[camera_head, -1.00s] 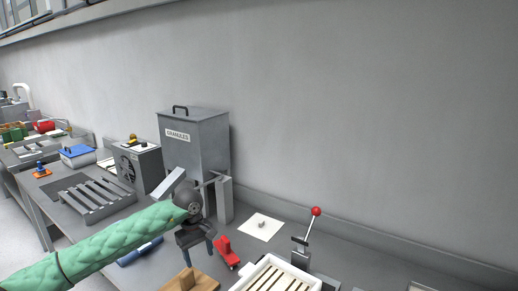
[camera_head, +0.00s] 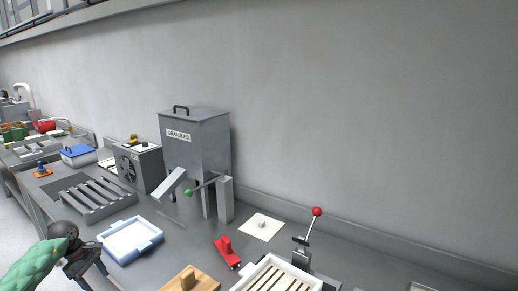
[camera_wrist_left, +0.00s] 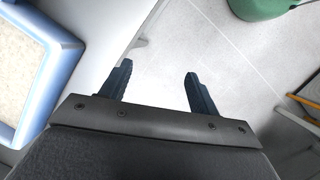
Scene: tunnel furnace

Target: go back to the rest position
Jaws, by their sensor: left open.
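My left gripper (camera_head: 92,274) is at the lower left of the head view, off the front edge of the bench. In the left wrist view its two dark fingers (camera_wrist_left: 160,88) are spread apart with nothing between them, over the pale floor. A blue-rimmed white tray (camera_head: 132,240) lies on the bench to the right of the gripper, apart from it. The tray also shows at the left of the left wrist view (camera_wrist_left: 52,75), with pale contents. My right gripper is in neither view.
A grey granules hopper (camera_head: 195,140) with a chute and a green-knobbed lever (camera_head: 189,192) stands behind the tray. A slatted rack (camera_head: 97,200) lies to its left. A red tool (camera_head: 228,252), wooden block (camera_head: 190,280) and red-knobbed lever (camera_head: 317,212) are further right. A green bin (camera_wrist_left: 262,8) stands on the floor.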

